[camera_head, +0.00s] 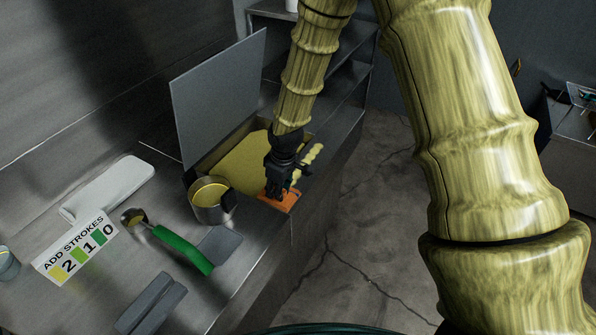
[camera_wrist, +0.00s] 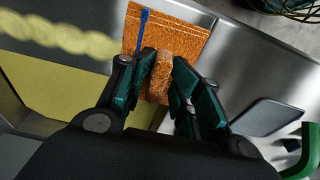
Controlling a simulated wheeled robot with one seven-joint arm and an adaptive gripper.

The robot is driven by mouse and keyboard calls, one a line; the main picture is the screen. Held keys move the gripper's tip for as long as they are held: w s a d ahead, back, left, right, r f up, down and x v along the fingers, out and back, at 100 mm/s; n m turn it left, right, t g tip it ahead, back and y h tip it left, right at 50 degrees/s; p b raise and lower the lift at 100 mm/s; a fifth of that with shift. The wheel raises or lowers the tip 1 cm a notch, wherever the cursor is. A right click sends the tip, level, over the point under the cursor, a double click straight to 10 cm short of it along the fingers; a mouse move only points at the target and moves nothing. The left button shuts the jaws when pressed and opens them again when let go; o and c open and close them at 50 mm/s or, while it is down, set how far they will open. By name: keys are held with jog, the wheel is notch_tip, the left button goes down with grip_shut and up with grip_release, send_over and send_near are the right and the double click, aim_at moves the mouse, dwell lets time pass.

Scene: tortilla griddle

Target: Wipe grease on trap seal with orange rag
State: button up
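The orange rag (camera_head: 280,201) lies at the counter's front edge, by the near right corner of the open trap (camera_head: 196,172). My gripper (camera_head: 277,192) is over the rag, pointing down. In the wrist view, the fingers (camera_wrist: 158,80) are on both sides of a raised fold of the rag (camera_wrist: 185,42) and appear closed on it. A blue strip (camera_wrist: 142,30) lies on the rag. The trap holds yellow grease (camera_head: 232,165). A ribbed yellow piece (camera_head: 311,156) shows beside my gripper, blurred in the wrist view (camera_wrist: 50,38). My gripper partly hides the trap's rim, and I cannot make out grease on the seal.
The trap's grey lid (camera_head: 215,95) stands raised behind. A metal pot (camera_head: 211,204), a green-handled ladle (camera_head: 182,248), a grey pad (camera_head: 220,245), a dark grey block (camera_head: 152,303), a white tray (camera_head: 108,188) and a number sign (camera_head: 76,247) crowd the counter left. The floor (camera_head: 355,235) is right.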

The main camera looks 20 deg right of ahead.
jog(key=shift+d+r+p, duration=0.1)
jog(key=shift+r+p, duration=0.15)
jog(key=shift+p, duration=0.15)
dwell(0.6)
grip_shut()
jog(key=shift+w, duration=0.1)
jog(key=shift+w+d+r, duration=0.1)
jog(key=shift+w+d, duration=0.35)
jog(key=shift+d, duration=0.1)
jog(key=shift+w+d+p, duration=0.3)
jog(key=shift+w+d, duration=0.25)
jog(key=shift+d, duration=0.2)
jog(key=shift+w+d+p, duration=0.25)
jog(key=shift+w+d, duration=0.3)
jog(key=shift+d, duration=0.15)
jog(key=shift+w+d, duration=0.75)
jog(key=shift+d, duration=0.2)
jog(key=shift+w+d, duration=0.75)
jog(key=shift+d, duration=0.2)
